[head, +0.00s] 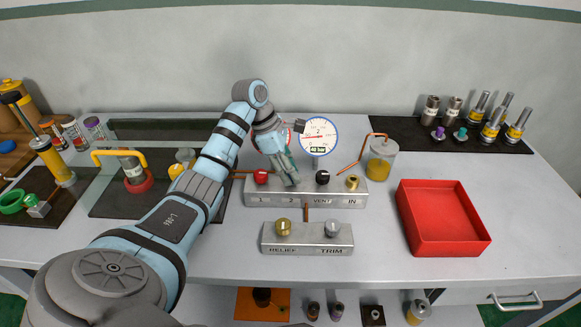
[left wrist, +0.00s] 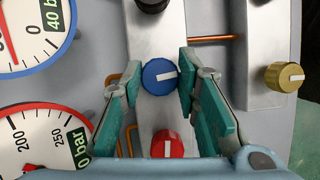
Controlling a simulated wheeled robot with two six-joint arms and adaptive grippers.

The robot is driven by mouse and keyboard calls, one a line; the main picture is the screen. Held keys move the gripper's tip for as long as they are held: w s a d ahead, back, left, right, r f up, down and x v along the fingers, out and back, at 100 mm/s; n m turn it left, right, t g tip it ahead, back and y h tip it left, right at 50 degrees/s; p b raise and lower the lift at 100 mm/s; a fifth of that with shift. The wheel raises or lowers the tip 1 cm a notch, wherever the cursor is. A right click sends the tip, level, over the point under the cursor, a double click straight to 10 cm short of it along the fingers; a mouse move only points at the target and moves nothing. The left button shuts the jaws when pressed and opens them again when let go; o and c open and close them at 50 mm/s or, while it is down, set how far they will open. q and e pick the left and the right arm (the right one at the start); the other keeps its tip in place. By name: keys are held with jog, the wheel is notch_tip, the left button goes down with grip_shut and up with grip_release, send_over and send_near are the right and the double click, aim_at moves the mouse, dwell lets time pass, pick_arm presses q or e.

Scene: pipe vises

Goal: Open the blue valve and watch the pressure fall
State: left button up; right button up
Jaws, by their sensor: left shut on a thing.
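The blue valve knob (left wrist: 160,77) sits on a grey metal block between a black knob (left wrist: 152,4) and a red knob (left wrist: 166,145). My left gripper (left wrist: 161,84) is shut on the blue knob, one green pad on each side. The knob's white mark points right in the left wrist view. In the head view my left gripper (head: 289,181) hides the blue knob. A blue-rimmed gauge (head: 318,136) marked 40 bar stands behind the block. A red-rimmed gauge (left wrist: 45,140) is cut off in the left wrist view. My right gripper is not in view.
A front block (head: 307,239) labelled RELIEF and TRIM has a brass and a silver knob. A jar (head: 381,160) with yellow liquid stands right of the valves. A red tray (head: 443,220) lies further right. Cylinders stand on a black mat (head: 400,132) at the back right.

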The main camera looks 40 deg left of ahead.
pick_arm(q)
jog(key=n+t+y+p, duration=0.1)
jog(key=n+p, duration=0.1)
jog(key=n, duration=0.1)
jog(key=shift+s+r, duration=0.1)
jog(key=shift+r, duration=0.05)
jog(key=n+t+y+p, duration=0.1)
jog(key=n+p, duration=0.1)
jog(key=n, duration=0.2)
jog(key=shift+d+n, duration=0.15)
jog(key=shift+n, duration=0.25)
jog(key=n+y+p, duration=0.2)
jog(key=n, duration=0.2)
jog(key=shift+n+y+p, duration=0.4)
jog(key=shift+n+p, duration=0.15)
jog(key=shift+n, duration=0.65)
jog(key=o, duration=1.2)
jog(key=shift+c, duration=0.2)
